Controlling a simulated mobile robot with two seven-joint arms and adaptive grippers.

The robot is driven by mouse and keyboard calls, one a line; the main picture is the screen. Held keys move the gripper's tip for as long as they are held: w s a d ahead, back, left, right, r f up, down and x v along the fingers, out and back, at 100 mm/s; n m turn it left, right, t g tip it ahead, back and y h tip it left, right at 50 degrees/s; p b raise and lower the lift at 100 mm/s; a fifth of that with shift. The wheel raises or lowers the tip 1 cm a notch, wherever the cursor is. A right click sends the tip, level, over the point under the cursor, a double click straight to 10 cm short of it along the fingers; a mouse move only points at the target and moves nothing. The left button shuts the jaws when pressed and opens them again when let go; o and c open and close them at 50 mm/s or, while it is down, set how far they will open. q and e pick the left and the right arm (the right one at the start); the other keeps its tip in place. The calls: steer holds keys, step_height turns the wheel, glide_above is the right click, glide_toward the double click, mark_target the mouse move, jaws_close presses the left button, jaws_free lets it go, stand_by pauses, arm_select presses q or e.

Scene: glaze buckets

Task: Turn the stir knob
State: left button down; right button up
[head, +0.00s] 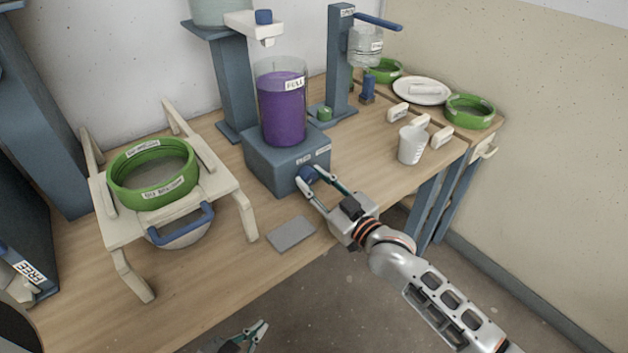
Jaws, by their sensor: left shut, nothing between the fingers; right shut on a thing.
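The stir knob (307,175) is a small blue knob on the front of a blue-grey box (268,163). A clear vessel of purple liquid (283,108) with a "FULL" label stands on this box. My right gripper (306,181) is shut on the knob, with its fingers around it, and partly hides it. The knob's exact angle cannot be told. My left gripper (262,328) is shut and empty at the bottom edge of the view, below the table's front edge and away from the knob.
A grey flat plate (291,235) lies near the table's front edge. A cream stand with a green ring (152,196) is at the left. A white cup (411,145), a white dish (421,91) and a green ring (469,111) are at the right. A blue-grey column (339,60) stands behind.

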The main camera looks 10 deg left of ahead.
steer(key=o, duration=1.1)
steer(key=shift+f, duration=0.1)
steer(key=v, duration=1.2)
steer(key=shift+s, duration=0.1)
